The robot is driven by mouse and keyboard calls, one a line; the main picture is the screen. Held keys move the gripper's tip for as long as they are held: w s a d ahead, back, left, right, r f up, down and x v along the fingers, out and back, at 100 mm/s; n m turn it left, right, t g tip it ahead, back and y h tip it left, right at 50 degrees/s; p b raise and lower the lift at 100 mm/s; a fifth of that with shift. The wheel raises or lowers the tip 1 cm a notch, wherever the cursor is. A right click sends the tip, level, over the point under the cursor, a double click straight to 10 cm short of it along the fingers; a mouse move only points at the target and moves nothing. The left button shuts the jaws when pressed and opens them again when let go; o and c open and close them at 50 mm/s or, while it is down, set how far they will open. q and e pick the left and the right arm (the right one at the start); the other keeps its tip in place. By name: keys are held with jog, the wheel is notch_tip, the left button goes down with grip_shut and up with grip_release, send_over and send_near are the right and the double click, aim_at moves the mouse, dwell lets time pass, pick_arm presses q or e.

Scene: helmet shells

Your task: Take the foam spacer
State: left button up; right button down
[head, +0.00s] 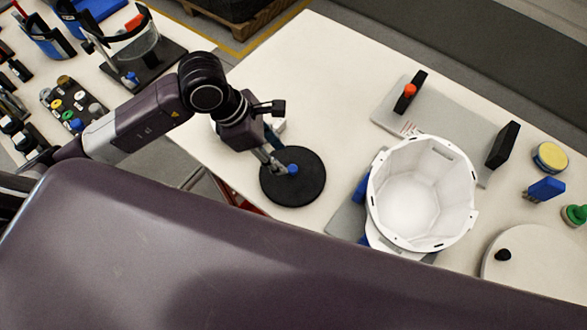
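I cannot clearly tell which thing is the foam spacer. A flat black disc (304,190) with a small blue knob (293,169) lies on the white table, left of the white helmet shell. My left gripper (281,166) reaches down over the disc, its fingertips at or beside the blue knob. The fingers are small and partly overlap, so I cannot tell whether they are shut on it. A small white thing (279,125) is mostly hidden behind the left gripper. The open white shell (421,195) is empty. My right gripper is not in view.
A grey plate with a black post and red knob (409,91) lies behind the shell; a black block (503,145) stands at its right. A yellow-topped tin (550,156), blue block (545,189) and round white plate (530,255) are at right. The table's back left is clear.

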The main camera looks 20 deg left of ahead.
aim_at(292, 168)
pick_arm(q)
jog(key=p+x, duration=0.1)
jog(key=x, duration=0.1)
jog(key=p+x, duration=0.1)
jog(key=x, duration=0.2)
jog(key=shift+d+f, duration=0.25)
jog(key=shift+d, duration=0.1)
jog(key=shift+d+f, duration=0.15)
jog(key=shift+f, duration=0.3)
grip_shut()
